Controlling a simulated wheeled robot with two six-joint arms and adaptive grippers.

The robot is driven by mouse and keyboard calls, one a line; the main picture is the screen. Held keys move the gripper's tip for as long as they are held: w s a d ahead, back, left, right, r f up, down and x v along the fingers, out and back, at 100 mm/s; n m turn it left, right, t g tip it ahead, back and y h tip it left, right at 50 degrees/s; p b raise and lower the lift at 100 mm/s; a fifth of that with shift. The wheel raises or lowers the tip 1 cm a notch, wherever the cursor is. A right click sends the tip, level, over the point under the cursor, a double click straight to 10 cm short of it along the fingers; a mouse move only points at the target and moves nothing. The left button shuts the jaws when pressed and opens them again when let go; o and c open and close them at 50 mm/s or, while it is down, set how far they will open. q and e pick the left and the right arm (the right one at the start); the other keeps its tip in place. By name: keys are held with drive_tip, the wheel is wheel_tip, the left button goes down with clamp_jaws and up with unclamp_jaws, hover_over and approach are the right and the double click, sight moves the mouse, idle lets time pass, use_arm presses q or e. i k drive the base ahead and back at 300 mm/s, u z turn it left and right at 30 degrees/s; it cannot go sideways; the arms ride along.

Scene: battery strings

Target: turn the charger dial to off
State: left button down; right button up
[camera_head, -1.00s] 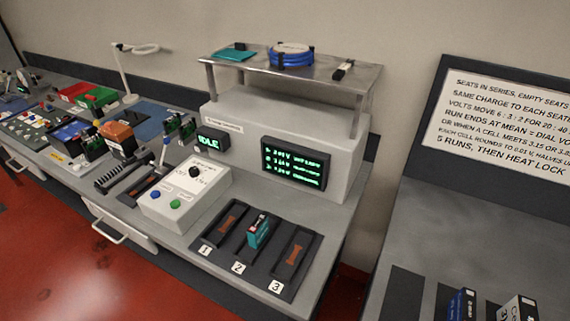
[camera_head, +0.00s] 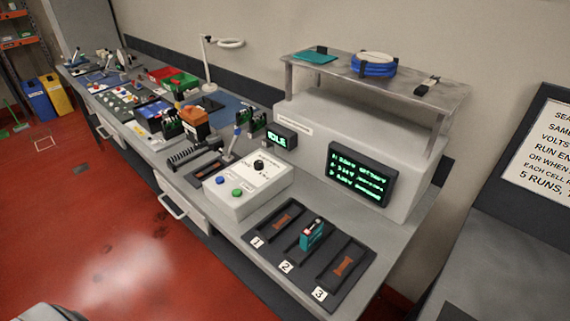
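The charger control box (camera_head: 248,197) is a white block near the bench's front edge. Its black dial (camera_head: 258,165) sits on the sloped top face; its exact setting is too small to read. A blue button (camera_head: 220,180) and a green button (camera_head: 237,192) are on the same box. A small display (camera_head: 278,138) behind it reads IDLE. A larger screen (camera_head: 360,174) shows lines of green text, too blurred to read fully. Neither gripper is in view. A grey part at the bottom left is possibly mine.
A black tray (camera_head: 272,250) with seats 1, 2 and 3 lies right of the box; a teal cell (camera_head: 312,234) stands in seat 2. A lever (camera_head: 232,143) rises left of the box. The red floor (camera_head: 130,240) in front is open.

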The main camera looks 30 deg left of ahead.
sight(258, 165)
drive_tip(key=z, duration=2.4)
drive_tip(key=k, duration=1.55)
drive_tip(key=u, duration=2.2)
drive_tip(key=i, duration=0.1)
drive_tip(key=u, duration=0.05)
